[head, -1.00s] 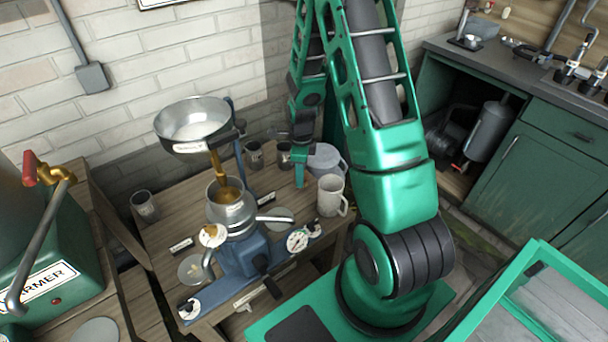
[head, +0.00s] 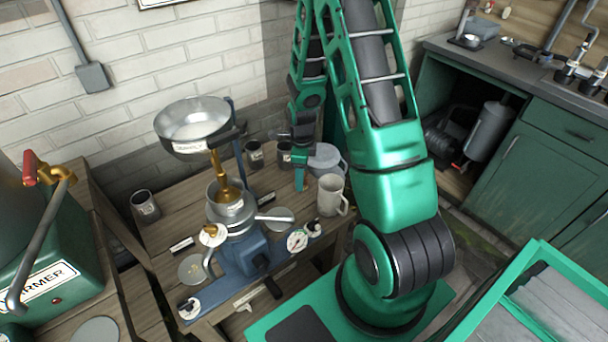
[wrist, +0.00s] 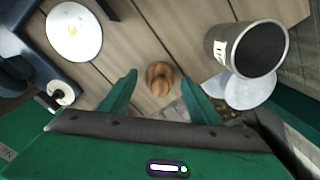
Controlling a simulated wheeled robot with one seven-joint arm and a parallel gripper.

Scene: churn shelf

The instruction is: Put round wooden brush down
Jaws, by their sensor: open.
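The round wooden brush (wrist: 160,72) is a small brown knob-shaped thing in the wrist view. It appears upright on the table planks. My gripper (wrist: 157,88) is open, with one green finger on each side of the brush and a visible gap on both sides. In the head view my gripper (head: 300,184) hangs low over the back right of the wooden table (head: 165,230). I cannot make out the brush in the head view.
A pale mug (head: 331,196) stands just right of my gripper, and a grey lidded pot (head: 325,160) behind it. Dark cups (head: 254,154) stand at the back. The blue-based separator (head: 240,255) with its steel bowl (head: 192,125) takes up the table's middle.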

